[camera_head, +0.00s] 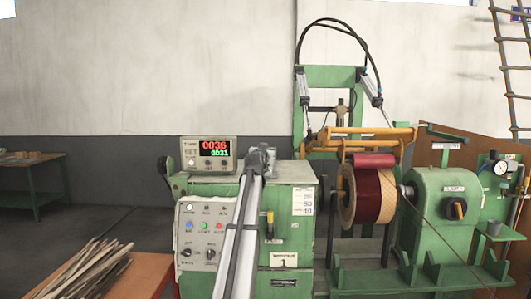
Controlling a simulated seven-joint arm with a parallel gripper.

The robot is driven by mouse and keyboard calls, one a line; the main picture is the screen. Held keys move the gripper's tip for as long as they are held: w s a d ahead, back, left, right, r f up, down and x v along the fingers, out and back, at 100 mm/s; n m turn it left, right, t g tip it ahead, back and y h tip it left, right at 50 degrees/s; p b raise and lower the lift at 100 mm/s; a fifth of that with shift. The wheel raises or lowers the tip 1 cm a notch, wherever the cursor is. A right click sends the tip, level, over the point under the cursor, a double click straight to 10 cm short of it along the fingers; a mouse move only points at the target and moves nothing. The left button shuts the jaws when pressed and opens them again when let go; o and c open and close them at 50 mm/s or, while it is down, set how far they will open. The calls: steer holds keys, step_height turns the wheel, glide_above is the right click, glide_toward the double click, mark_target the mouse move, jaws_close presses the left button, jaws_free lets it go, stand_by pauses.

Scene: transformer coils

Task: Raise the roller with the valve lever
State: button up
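A dark red roller (374,160) sits under the yellow frame (365,138), at the top of the wound coil (367,196); it appears to rest on the coil, though any small gap is too fine to see. A small yellow-handled lever (270,222) shows on the front of the green cabinet; I cannot tell whether it is the valve lever. A small lever-like part (524,186) also shows at the right edge below the gauge. My gripper (262,157) appears at the end of my grey arm, above the cabinet top and apart from both levers. Its fingers are too small to read.
A counter box (209,153) stands on the green cabinet (300,235), left of my gripper. A green winding machine (443,215) with a pressure gauge (500,167) stands at the right. A brown table (148,268) with a pile of strips (88,272) is at the lower left.

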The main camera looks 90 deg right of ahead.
steer(key=shift+d, duration=0.3)
jaws_close()
stand_by(0.3)
